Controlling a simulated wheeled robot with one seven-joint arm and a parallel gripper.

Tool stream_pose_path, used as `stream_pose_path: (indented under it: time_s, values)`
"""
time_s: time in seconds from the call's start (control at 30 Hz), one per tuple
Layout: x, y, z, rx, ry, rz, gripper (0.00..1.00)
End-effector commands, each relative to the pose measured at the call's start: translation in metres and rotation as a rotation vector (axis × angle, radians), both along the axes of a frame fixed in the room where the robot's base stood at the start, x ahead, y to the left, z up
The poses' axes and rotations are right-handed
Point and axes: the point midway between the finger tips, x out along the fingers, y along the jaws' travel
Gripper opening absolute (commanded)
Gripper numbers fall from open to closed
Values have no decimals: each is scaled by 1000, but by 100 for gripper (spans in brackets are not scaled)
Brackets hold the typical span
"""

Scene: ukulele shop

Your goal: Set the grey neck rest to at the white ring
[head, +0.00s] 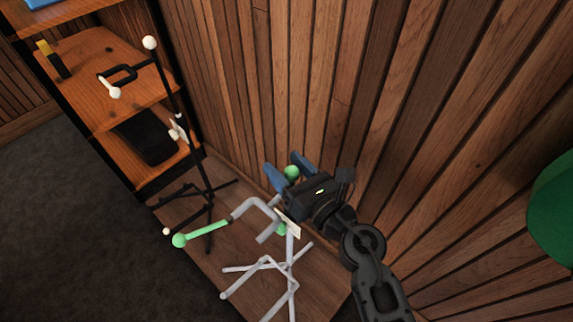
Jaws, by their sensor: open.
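A grey stand (290,250) with splayed legs stands on the wooden floor panel. Its grey neck rest (247,206) is a bent piece reaching left, ending in a green arm with a green ball (180,240). A green knob (291,172) shows at the top of the stand. My gripper (288,170) is open, and its blue fingers appear either side of this knob; I cannot tell whether they touch it. My gripper hides part of the stand's upper pole. A pale card (287,222) hangs on the stand. I cannot make out a white ring.
A wood-slatted wall (330,90) rises behind my gripper. A green rounded object (552,208) is at the right edge. Dark carpet (80,220) is clear at the lower left.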

Motion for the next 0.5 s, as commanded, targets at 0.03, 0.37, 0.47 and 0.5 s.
stream_pose_path:
  time_s: [0.03, 0.37, 0.47, 0.5]
  values:
    - [2, 2, 0, 0, 0, 1, 60]
    - [3, 2, 0, 1, 1, 0, 56]
    - [3, 2, 0, 1, 1, 0, 46]
    - [3, 2, 0, 1, 1, 0, 42]
